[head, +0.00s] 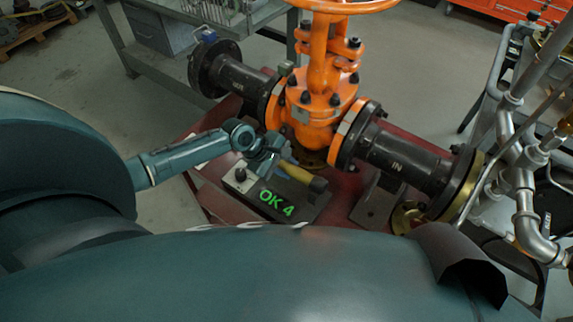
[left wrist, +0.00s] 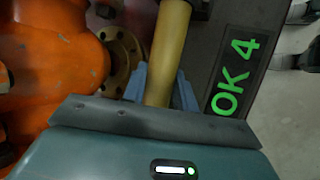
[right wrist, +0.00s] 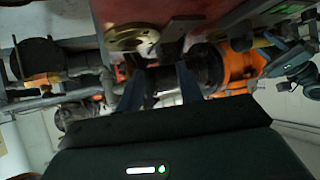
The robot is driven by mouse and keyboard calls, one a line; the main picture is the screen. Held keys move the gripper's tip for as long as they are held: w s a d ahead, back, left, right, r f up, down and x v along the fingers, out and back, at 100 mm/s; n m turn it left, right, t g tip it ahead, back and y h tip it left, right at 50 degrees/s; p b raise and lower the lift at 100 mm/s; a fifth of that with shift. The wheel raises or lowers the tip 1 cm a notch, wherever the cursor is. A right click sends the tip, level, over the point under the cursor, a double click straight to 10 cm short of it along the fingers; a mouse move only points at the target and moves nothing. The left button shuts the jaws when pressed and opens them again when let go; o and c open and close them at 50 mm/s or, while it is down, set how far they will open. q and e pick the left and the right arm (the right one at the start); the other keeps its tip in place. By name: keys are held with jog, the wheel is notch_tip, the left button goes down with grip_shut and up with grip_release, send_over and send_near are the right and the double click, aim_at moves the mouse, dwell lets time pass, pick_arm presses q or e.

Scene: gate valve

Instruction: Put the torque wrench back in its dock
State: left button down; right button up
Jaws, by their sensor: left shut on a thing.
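The torque wrench shows as a yellow handle (head: 296,172) with a dark end, just in front of the orange gate valve (head: 318,100). My left gripper (head: 275,160) is shut on this handle; in the left wrist view its fingers (left wrist: 161,88) sit on both sides of the yellow handle (left wrist: 168,48). The rest of the wrench is hidden. A dark box (head: 275,207) with a green "OK 4" lies right below the handle; I cannot tell whether they touch. My right gripper (right wrist: 160,88) is open in the right wrist view, with nothing clearly between its fingers.
Black flanged pipes (head: 405,160) run to both sides of the valve, above a dark red stand (head: 215,188). Grey pipework (head: 515,150) stands at the right. A grey cart (head: 180,45) is at the back left. Open floor (head: 85,85) shows at the left.

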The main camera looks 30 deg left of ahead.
pick_arm(q)
jog(key=shift+w+r, duration=0.1)
jog(key=shift+r, duration=0.05)
jog(key=c, duration=1)
grip_release()
jog(key=shift+s+f, duration=0.25)
jog(key=p+v, duration=0.1)
jog(key=v, duration=1.2)
jog(key=shift+w+r, duration=0.1)
jog(key=shift+r, duration=0.15)
jog(key=s+d+f+m+t, duration=0.2)
jog(key=s+d+m, duration=0.2)
jog(key=m, duration=0.2)
jog(key=s+d+f+m+t+y, duration=0.1)
jog(key=s+d+f+m+t, duration=0.1)
jog(key=s+d+m, duration=0.2)
jog(key=s+d+f+m+t+y, duration=0.1)
jog(key=s+d+f+m+t, duration=0.1)
jog(key=d+m, duration=0.3)
jog(key=shift+s+d+f+m, duration=0.2)
jog(key=shift+s+m, duration=0.25)
jog(key=shift+m, duration=0.3)
jog(key=shift+s+d+f+m, duration=0.2)
jog(key=shift+s+m, duration=0.25)
jog(key=shift+m, duration=0.3)
